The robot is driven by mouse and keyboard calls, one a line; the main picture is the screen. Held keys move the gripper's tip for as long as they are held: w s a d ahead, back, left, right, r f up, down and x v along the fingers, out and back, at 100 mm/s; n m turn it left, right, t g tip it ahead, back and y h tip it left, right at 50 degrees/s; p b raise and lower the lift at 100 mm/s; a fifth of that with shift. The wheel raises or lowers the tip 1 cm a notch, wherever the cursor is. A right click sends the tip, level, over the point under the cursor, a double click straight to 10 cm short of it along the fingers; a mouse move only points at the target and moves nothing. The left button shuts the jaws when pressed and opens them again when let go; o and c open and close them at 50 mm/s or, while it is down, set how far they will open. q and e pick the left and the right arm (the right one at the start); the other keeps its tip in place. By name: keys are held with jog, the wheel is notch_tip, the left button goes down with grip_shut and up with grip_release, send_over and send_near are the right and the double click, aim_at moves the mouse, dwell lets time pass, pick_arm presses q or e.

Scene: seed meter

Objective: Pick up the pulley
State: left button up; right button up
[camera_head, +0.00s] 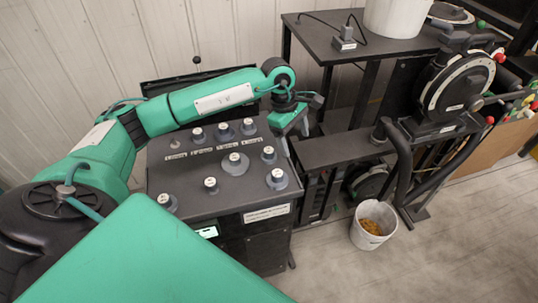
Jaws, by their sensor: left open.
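The widest is a flat disc (235,165) near the middle. Smaller ones include one at the front right (277,180) and one at the back (248,127). The labels are too small to read, so I cannot tell which part is the pulley. My left gripper (298,128) is open, beside the table's back right corner, apart from these parts. Its fingertips are small and partly unclear. My right gripper is not in view.
A black machine with a round dial disc (457,87) and thick hoses stands to the right. A white bucket (373,225) with brownish contents is on the floor. A higher black table (360,45) at the back holds a white container (400,15). The floor at front right is clear.

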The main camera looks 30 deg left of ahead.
aim_at(268, 149)
pick_arm(q)
jog(key=a+r+y, duration=0.2)
jog(key=a+y, duration=0.1)
jog(key=a, duration=0.5)
jog(key=f, duration=0.2)
jog(key=f+p, duration=0.1)
jog(key=f, duration=0.2)
jog(key=f+p, duration=0.1)
jog(key=f, duration=0.2)
jog(key=shift+w+a+f, duration=0.15)
jog(key=shift+w+f, duration=0.05)
jog(key=shift+w, duration=0.05)
jog(key=shift+a+f+p, duration=0.15)
jog(key=shift+f+p, duration=0.35)
jog(key=shift+p, duration=0.15)
jog(key=f+p, duration=0.1)
jog(key=f, duration=0.2)
jog(key=shift+w+a+f+p, duration=0.1)
jog(key=shift+a+f+p, duration=0.1)
jog(key=shift+a+p, duration=0.15)
jog(key=shift+f, duration=0.5)
jog(key=c, duration=1.1)
